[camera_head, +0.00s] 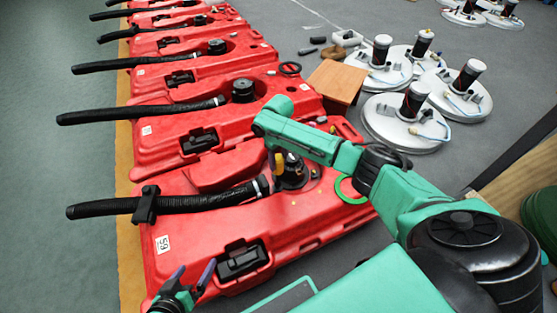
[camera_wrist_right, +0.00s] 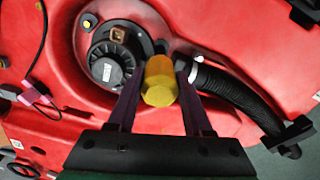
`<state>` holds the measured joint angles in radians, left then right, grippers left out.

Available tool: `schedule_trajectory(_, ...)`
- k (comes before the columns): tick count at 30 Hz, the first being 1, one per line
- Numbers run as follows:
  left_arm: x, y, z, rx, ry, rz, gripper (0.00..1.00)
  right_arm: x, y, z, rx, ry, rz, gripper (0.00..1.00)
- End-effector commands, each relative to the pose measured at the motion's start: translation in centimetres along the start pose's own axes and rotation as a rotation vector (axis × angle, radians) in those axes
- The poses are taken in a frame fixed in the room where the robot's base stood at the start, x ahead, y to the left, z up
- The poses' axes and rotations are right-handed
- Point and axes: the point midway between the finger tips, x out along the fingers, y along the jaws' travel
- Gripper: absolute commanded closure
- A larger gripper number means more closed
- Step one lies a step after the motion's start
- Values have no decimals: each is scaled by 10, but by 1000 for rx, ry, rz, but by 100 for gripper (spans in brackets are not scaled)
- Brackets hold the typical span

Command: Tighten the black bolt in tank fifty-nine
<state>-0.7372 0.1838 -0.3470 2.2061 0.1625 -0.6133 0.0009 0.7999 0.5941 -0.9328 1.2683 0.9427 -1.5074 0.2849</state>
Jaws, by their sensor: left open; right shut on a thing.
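Tank fifty-nine (camera_head: 300,215) is the nearest red tank, with a white label reading 59 (camera_head: 163,244). A black round pump fitting (camera_wrist_right: 112,65) sits in a recess of the tank, and a black corrugated hose (camera_wrist_right: 240,95) runs off beside it. My right gripper (camera_wrist_right: 160,72) is shut on a yellow faceted tool handle (camera_wrist_right: 159,82), held over the tank next to the fitting. The handle also shows in the head view (camera_head: 278,162). The black bolt cannot be made out; the handle hides what is below it. My left gripper (camera_head: 193,279) is open and empty at the tank's near left end.
More red tanks (camera_head: 190,115) with black hoses line up behind. A green ring (camera_head: 350,190) lies on tank fifty-nine's right side. White round bases with black cylinders (camera_head: 405,125) and a wooden block (camera_head: 337,82) stand on the floor at the right. The left floor is clear.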

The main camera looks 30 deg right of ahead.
Motion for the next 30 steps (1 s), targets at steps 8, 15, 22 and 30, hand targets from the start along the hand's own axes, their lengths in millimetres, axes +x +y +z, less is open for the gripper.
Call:
schedule_trajectory(8,-1,0,-1,0,0,0,0,7,-1,-1,0,2,-1,100)
schedule_trajectory(15,-1,0,-1,0,0,0,0,8,0,-1,0,2,0,100)
schedule_trajectory(22,-5,2,-5,0,0,0,0,11,-1,-1,1,1,-1,100)
schedule_trajectory(30,-4,2,-5,0,0,0,0,12,0,-1,0,2,0,100)
